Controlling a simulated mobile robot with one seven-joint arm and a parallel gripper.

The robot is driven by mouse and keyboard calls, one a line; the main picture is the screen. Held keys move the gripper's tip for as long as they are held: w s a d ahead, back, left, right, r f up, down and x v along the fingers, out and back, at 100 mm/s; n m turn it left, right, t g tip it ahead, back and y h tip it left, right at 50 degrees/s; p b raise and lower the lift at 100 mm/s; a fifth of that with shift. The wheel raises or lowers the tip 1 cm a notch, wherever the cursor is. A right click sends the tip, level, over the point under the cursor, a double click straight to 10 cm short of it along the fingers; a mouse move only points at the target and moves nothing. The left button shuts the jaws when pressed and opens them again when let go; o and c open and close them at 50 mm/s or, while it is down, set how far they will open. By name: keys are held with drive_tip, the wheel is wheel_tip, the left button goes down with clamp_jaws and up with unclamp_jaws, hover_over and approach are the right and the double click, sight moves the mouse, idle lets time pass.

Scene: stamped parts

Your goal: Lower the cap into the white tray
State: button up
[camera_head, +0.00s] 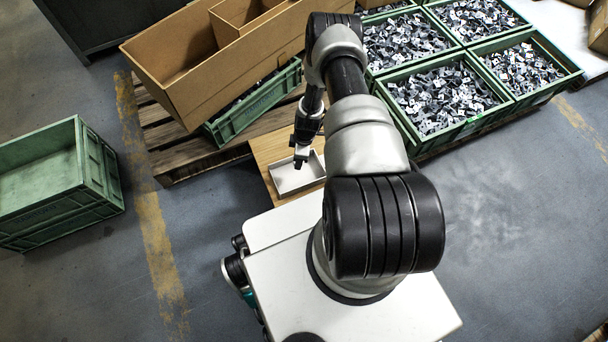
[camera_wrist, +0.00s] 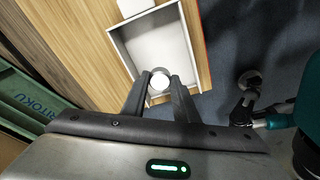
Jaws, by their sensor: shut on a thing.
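The cap (camera_wrist: 159,82) is a small round pale disc in the wrist view. My gripper (camera_wrist: 160,84) is shut on it, with a dark finger on each side. The white tray (camera_wrist: 123,56) lies below it on a wooden board, and the cap appears over the tray's near part. How high the cap is above the tray floor I cannot tell. In the head view my gripper (camera_head: 301,158) points down over the white tray (camera_head: 289,190); the cap is too small to make out there.
The wooden board (camera_head: 264,146) carries the tray. Green crates full of stamped parts (camera_head: 446,95) stand at the back right. A cardboard box (camera_head: 190,90) rests tilted over a green crate at the back left. An empty green crate (camera_head: 98,168) stands on the floor at left.

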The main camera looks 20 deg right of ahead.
sight(298, 175)
drive_tip(key=shift+f, duration=0.1)
idle(0.6)
drive_tip(key=shift+f+b, duration=1.05)
drive_tip(key=shift+f, duration=1.15)
drive_tip(key=shift+f, duration=2.5)
drive_tip(key=o, duration=1.1)
drive_tip(key=shift+c, duration=0.2)
wheel_tip(298, 175, up, 17)
drive_tip(key=s+d+p, duration=0.1)
drive_tip(key=p, duration=0.5)
drive_tip(key=shift+d+r, duration=0.15)
drive_tip(key=shift+d, duration=0.25)
